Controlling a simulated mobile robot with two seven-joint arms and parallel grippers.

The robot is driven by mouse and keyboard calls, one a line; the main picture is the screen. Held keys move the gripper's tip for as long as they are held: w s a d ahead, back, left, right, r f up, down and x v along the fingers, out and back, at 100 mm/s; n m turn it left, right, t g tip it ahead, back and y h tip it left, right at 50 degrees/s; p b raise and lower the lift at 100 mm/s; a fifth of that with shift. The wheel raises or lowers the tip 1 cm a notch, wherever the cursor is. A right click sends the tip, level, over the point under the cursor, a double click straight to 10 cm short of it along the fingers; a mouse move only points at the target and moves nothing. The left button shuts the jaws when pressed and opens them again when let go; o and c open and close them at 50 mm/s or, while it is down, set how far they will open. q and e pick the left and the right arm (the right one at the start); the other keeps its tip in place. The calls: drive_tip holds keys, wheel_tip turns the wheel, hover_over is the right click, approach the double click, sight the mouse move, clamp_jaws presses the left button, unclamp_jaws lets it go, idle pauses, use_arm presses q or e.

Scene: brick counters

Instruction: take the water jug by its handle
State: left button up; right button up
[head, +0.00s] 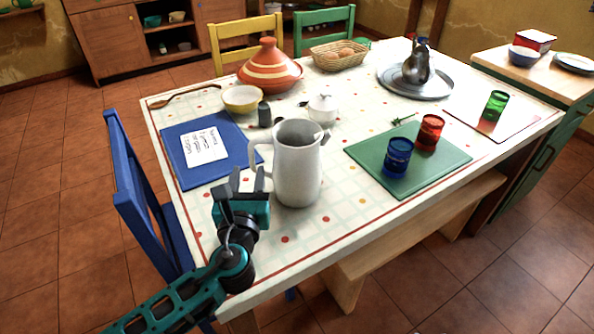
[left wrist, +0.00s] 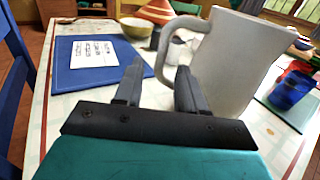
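The white water jug (head: 298,172) stands upright on the table, its handle (head: 258,155) on the left side. In the left wrist view the jug (left wrist: 232,65) fills the right half and its handle (left wrist: 168,45) curves toward the picture's middle. My left gripper (head: 248,180) is open just in front of and below the handle. In the left wrist view its two fingers (left wrist: 158,85) are apart with only table visible between them; the right finger overlaps the lower part of the handle in the picture. Whether it touches cannot be told. My right gripper is not in view.
A blue mat (head: 207,150) with a written paper lies left of the jug. A green mat (head: 408,158) with a blue glass (head: 397,157) and red glass (head: 430,132) lies right. A dark small shaker (head: 264,115) and white sugar bowl (head: 322,108) stand behind. A blue chair (head: 130,180) is at the left.

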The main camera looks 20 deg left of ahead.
sight(251, 159)
use_arm(q)
drive_tip(key=x, duration=0.6)
drive_tip(key=shift+d+r, duration=0.1)
clamp_jaws()
drive_tip(key=shift+s, duration=0.1)
idle(0.8)
idle(0.3)
drive_tip(key=shift+r, duration=0.2)
